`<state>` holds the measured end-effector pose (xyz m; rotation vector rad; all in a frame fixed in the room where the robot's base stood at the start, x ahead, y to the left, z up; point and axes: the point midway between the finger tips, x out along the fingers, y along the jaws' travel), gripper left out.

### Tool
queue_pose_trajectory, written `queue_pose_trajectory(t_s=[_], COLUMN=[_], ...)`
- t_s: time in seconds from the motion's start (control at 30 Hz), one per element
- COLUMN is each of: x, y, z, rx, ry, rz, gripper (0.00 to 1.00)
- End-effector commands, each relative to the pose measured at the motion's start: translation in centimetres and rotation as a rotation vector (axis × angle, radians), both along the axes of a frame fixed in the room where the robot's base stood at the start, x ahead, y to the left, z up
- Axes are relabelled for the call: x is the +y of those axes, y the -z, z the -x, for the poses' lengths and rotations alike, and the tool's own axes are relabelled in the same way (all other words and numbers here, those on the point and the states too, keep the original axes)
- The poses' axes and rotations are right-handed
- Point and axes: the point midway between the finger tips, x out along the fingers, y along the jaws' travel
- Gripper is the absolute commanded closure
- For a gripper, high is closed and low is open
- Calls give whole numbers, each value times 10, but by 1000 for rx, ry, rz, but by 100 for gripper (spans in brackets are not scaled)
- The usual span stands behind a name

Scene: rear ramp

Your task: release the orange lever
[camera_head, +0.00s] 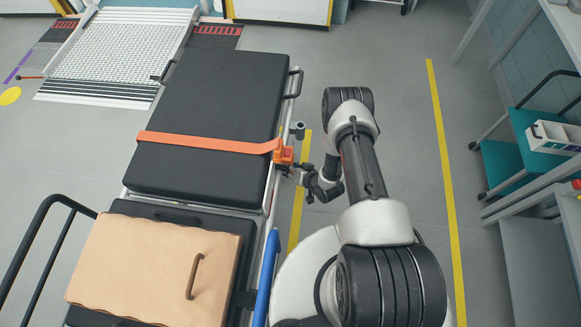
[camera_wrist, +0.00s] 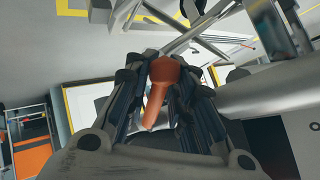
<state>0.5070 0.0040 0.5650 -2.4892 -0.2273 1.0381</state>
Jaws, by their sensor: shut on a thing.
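The orange lever (camera_wrist: 156,95) shows in the wrist view as a short rounded handle between my two dark fingers. My gripper (camera_wrist: 163,82) is shut on it. In the head view, my gripper (camera_head: 293,170) is at the right edge of the stretcher, against the orange buckle (camera_head: 284,154) of the strap. The lever itself is hard to tell apart from the buckle there. The orange strap (camera_head: 205,142) lies across the black stretcher pad (camera_head: 217,110) and runs into the buckle.
A ramp (camera_head: 120,50) is at the back left. Floor between the yellow lines is clear beyond my arm.

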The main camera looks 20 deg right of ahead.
Motion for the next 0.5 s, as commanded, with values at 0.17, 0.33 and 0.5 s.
queue_pose_trajectory(t_s=[0.17,0.33,0.5], x=[-1,-1,0], y=[-1,0,0], z=[0,0,0], rx=[-2,-2,-3], ry=[3,2,1], rz=[1,1,1], gripper=[74,62,60])
